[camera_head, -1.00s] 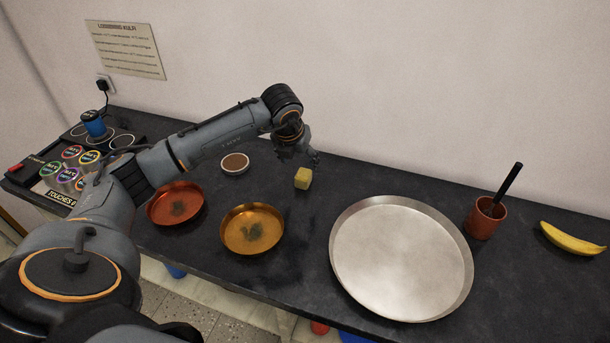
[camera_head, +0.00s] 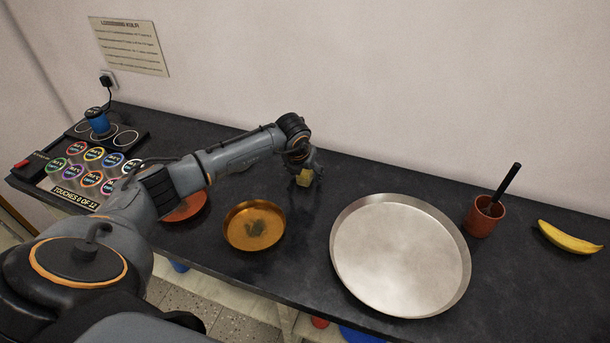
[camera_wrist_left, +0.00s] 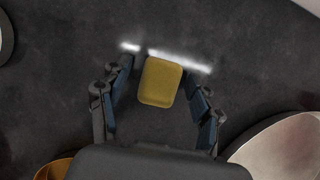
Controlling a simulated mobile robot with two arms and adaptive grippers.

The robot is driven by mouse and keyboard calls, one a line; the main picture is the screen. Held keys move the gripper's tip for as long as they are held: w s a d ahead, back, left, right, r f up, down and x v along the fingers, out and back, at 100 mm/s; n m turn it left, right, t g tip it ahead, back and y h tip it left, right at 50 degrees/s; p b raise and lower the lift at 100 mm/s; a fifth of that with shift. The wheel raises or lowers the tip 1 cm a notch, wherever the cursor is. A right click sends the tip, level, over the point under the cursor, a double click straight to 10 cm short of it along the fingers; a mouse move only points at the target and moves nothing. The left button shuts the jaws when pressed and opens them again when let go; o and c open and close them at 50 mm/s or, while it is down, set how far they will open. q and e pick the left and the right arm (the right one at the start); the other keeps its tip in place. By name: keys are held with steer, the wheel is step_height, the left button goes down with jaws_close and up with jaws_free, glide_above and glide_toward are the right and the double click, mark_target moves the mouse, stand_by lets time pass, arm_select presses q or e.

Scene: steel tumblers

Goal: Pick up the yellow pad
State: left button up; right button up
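The yellow pad (camera_head: 304,177) is a small block on the dark counter, behind the gap between the orange dish and the large steel tray. My left gripper (camera_head: 306,176) is down at the pad in the head view and partly covers it. In the left wrist view the pad (camera_wrist_left: 160,82) lies between the two open fingers of the left gripper (camera_wrist_left: 160,92). Dark gaps show between the pad and both fingers, so neither seems to touch it. My right gripper is not in view.
A large round steel tray (camera_head: 400,258) is right of the pad. An orange dish (camera_head: 254,226) and a red dish (camera_head: 187,207) are to the left. A brown cup (camera_head: 484,217) with a black handle and a banana (camera_head: 570,237) are far right. The wall is behind.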

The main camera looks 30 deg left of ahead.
arm_select(q)
steer(key=c, duration=0.9)
steer(key=shift+c, duration=0.3)
steer(key=shift+r, duration=0.15)
steer(key=shift+r, duration=0.3)
step_height(320, 180, up, 2)
steer(key=shift+w+r+b, duration=0.1)
steer(key=shift+b, duration=0.7)
steer(key=s+d+r+b, duration=0.1)
steer(key=s+d+r, duration=0.2)
steer(key=s+r, duration=0.2)
steer(key=s+d+r+b, duration=0.1)
steer(key=s+d+r, duration=0.2)
steer(key=s+r, duration=0.2)
steer(key=s, duration=0.2)
steer(key=shift+s+d+b, duration=0.25)
steer(key=shift+s+b, duration=0.05)
steer(key=shift+b, duration=0.1)
